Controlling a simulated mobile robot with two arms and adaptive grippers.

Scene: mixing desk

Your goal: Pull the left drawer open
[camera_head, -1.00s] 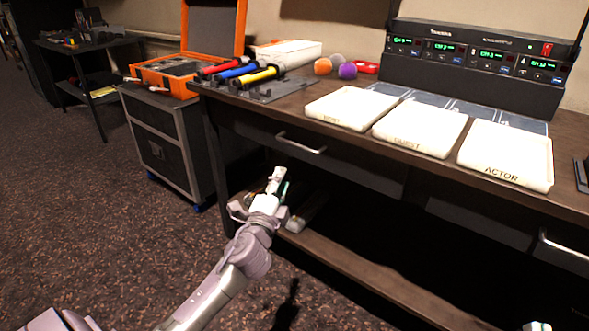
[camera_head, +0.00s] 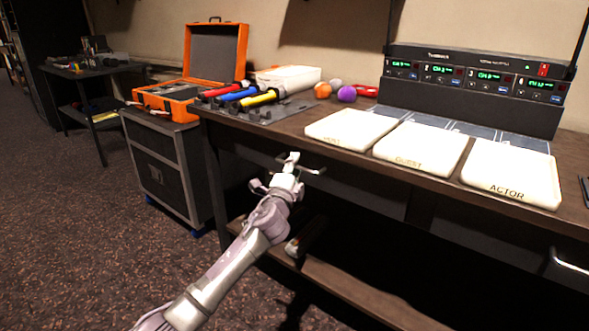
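The left drawer (camera_head: 352,178) is a dark front under the desk top and looks flush with the desk. Its metal handle (camera_head: 317,171) shows to the right of my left gripper; the gripper covers the rest. My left gripper (camera_head: 289,160) is at the handle's left part, in front of the drawer. The fingers are small and overlap the handle, so I cannot tell whether they are open, shut or touching it. My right gripper is not in view.
The desk top (camera_head: 290,127) carries white pads, coloured microphones and a receiver rack (camera_head: 470,90). A black cabinet (camera_head: 160,170) with an open orange case (camera_head: 160,98) stands left of the desk. A lower shelf (camera_head: 350,290) runs beneath. Another drawer handle (camera_head: 571,264) is at right.

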